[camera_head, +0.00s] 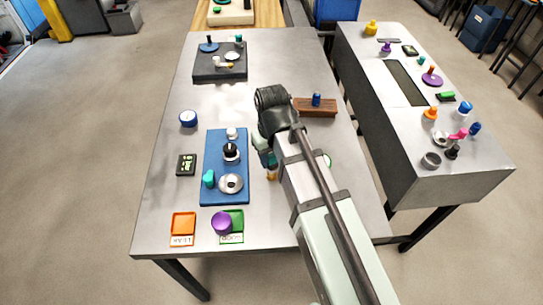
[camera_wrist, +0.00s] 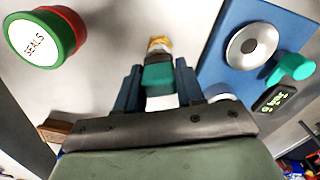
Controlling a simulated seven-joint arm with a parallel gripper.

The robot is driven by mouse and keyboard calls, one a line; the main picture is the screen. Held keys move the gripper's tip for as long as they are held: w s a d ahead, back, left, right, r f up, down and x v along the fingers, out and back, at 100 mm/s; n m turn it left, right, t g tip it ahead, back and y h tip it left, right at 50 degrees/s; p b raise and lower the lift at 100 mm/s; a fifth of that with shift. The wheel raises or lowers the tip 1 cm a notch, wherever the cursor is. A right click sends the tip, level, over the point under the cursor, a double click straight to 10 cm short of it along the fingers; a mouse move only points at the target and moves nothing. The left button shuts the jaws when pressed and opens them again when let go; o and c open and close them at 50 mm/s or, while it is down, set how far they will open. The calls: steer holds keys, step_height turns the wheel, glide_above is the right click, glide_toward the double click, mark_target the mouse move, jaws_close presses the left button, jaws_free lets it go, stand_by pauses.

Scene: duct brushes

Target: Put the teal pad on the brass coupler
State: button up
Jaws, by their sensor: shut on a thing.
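My gripper (camera_wrist: 158,84) is shut on a teal block (camera_wrist: 158,76), which I take for the teal pad. In the wrist view a brass-coloured piece (camera_wrist: 159,44) with a dark band shows just beyond the pad; I cannot tell whether they touch. In the head view my gripper (camera_head: 267,158) is over the table right of the blue board (camera_head: 211,139). A small brass-coloured end (camera_head: 271,176) shows just below it; the pad is mostly hidden there. A separate teal piece (camera_head: 209,178) stands on the blue board, also visible in the wrist view (camera_wrist: 292,68).
The board carries a silver disc (camera_head: 231,184) and a black-and-white knob (camera_head: 231,151). Orange (camera_head: 183,223) and green trays (camera_head: 237,217) lie in front, a purple piece (camera_head: 221,223) on the green one. A round SEALS tin (camera_wrist: 47,35) and wooden block (camera_head: 317,107) are nearby.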

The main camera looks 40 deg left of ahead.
mark_target(271, 154)
steer(key=shift+f, duration=0.15)
steer(key=o, duration=1)
step_height(271, 154, up, 12)
steer(key=shift+r, duration=0.2)
stand_by(0.8)
